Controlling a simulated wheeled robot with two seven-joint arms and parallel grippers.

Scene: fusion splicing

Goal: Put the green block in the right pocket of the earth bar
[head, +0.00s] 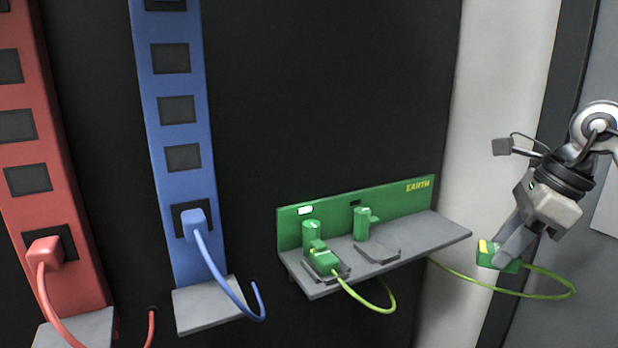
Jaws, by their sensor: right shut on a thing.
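The earth bar (362,213) is a green back plate marked EARTH above a grey shelf (438,231), right of centre in the head view. Its left pocket holds a green block (322,260) with a green-yellow cable. My left gripper is not in view.
A green-yellow cable (560,278) loops from the held block back under the shelf. A blue bar (178,133) with a blue plug and a red bar (35,155) with a red plug stand at the left. Space between my right gripper and the shelf is clear.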

